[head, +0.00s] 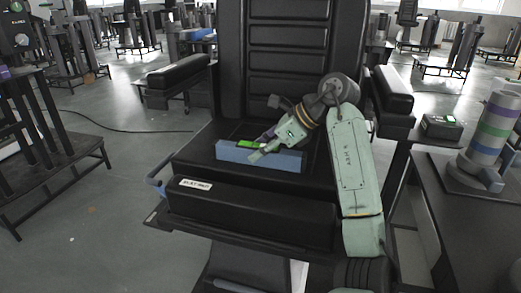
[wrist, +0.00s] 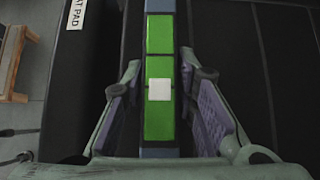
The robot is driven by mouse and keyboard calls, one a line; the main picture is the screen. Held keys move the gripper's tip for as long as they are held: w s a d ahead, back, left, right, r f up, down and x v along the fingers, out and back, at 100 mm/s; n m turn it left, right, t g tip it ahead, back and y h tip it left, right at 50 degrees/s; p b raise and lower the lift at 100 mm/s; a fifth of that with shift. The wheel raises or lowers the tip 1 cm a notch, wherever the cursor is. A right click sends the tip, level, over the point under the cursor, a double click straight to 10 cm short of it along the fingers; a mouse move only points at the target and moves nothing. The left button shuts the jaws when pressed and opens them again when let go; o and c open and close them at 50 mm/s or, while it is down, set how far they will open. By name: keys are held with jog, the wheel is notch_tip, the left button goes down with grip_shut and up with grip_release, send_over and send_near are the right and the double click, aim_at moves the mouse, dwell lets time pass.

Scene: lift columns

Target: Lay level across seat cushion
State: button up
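The level is a long blue bar (head: 285,160) with bright green panels on top. It lies left to right on the black seat cushion (head: 196,146). In the wrist view the level (wrist: 160,35) runs up the middle, with a white square on its green panel. My gripper (head: 260,149) is over the level's middle. In the wrist view my gripper (wrist: 165,105) has one purple-padded finger on each side of the bar, with dark gaps between pads and bar. It is open. Whether the fingertips reach below the bar's top is hard to tell.
A black front pad with a white label (head: 196,185) lies before the cushion. Armrests (head: 178,72) stand at both sides, and a tall backrest (head: 288,50) rises behind. A bench at right holds a striped cylinder (head: 492,130) and a small black box (head: 441,126).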

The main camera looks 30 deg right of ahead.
aim_at(282, 151)
jog(key=o, duration=0.4)
jog(key=shift+b+v, duration=0.3)
jog(key=shift+v, duration=3.5)
